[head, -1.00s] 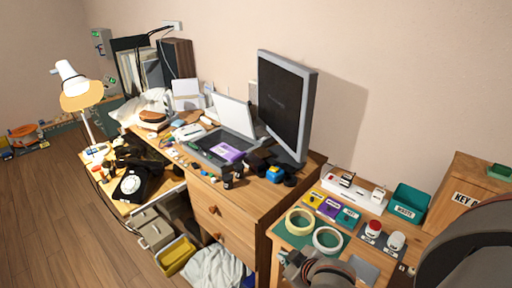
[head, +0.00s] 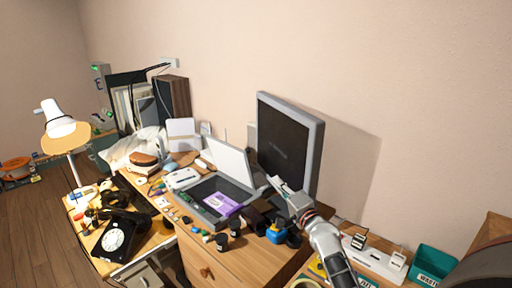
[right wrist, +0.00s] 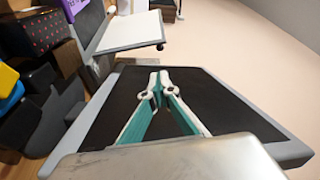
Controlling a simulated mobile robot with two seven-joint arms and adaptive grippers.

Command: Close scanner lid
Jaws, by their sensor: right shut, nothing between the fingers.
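The scanner (head: 205,205) lies on the wooden desk with its lid (head: 231,160) raised. The lid is a pale panel leaning up at the back of the dark scanner bed, and a purple item (head: 223,204) lies on the bed. In the right wrist view the white lid (right wrist: 125,32) shows beyond the fingertips. My right gripper (head: 277,184) is shut and empty, in front of the dark monitor (head: 285,150) and to the right of the lid, apart from it. Its fingertips meet in the right wrist view (right wrist: 158,78). My left gripper is not in view.
The monitor stands close to my right gripper; its screen also fills the middle of the right wrist view (right wrist: 200,90). Dark small items and a blue-yellow object (head: 276,233) stand at the desk's front right. A black dial phone (head: 118,236) sits lower left.

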